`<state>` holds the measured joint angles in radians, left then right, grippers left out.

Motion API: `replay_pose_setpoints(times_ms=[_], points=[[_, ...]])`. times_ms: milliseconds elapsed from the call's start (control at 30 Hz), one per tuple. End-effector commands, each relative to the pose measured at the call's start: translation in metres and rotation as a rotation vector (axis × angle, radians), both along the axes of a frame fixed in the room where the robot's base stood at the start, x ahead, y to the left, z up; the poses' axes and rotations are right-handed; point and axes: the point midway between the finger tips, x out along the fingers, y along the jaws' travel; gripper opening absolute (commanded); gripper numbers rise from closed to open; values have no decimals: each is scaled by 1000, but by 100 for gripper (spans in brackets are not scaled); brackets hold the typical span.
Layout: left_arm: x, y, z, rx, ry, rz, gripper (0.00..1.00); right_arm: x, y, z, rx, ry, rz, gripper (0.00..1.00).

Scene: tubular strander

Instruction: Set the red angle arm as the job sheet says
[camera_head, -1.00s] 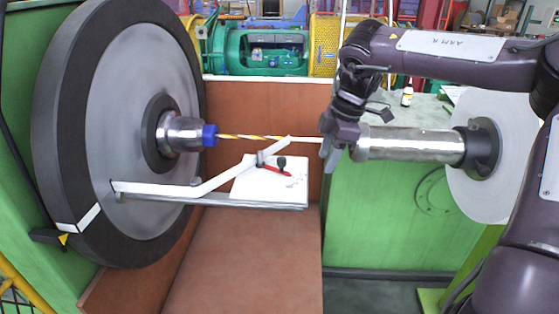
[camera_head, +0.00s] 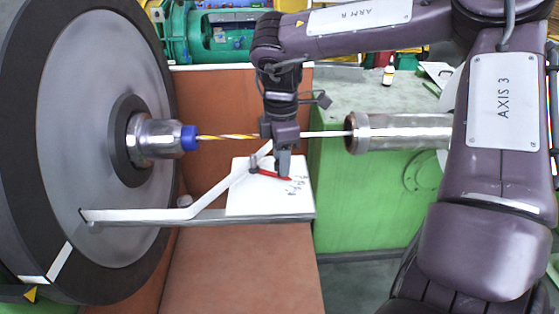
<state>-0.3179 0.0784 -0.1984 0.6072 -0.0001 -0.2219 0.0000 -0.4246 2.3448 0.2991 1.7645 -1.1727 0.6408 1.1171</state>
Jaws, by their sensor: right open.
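The red angle arm (camera_head: 270,174) is a small pointer lying on a white plate (camera_head: 245,200) with dark marks. It runs from a grey pivot post at its left end to the right. My right gripper (camera_head: 284,172) points down over its right end, open, with the fingers at the place of its black knob. The fingers and wrist hide the knob, and I cannot tell whether they touch it. A white sheet (camera_head: 437,71) lies on the green bench at the back right, and its writing is too small to read. My left gripper is not in view.
A large grey disc (camera_head: 75,120) with a dark rim stands at left. A yellow-white twisted strand (camera_head: 228,137) leaves its blue nozzle (camera_head: 189,138) and passes by my right wrist toward a metal tube (camera_head: 400,132). A white bent bar (camera_head: 205,207) borders the plate. A small bottle (camera_head: 388,75) stands behind.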

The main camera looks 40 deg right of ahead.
Motion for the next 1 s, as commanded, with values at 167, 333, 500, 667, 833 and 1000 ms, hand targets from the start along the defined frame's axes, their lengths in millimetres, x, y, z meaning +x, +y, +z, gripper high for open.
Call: replay_pose_setpoints(times_ms=[167,333,500,667,833,1000], points=[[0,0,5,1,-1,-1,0,0,0,-18,0,2,0,44],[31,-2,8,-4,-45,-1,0,0,0,-23,0,0,0,44],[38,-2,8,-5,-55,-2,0,0,0,-23,0,0,0,43],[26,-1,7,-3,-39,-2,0,0,0,-23,0,-1,0,22],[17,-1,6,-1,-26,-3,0,0,0,-23,0,-1,0,0],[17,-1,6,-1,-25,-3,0,0,0,-23,0,-1,0,0]])
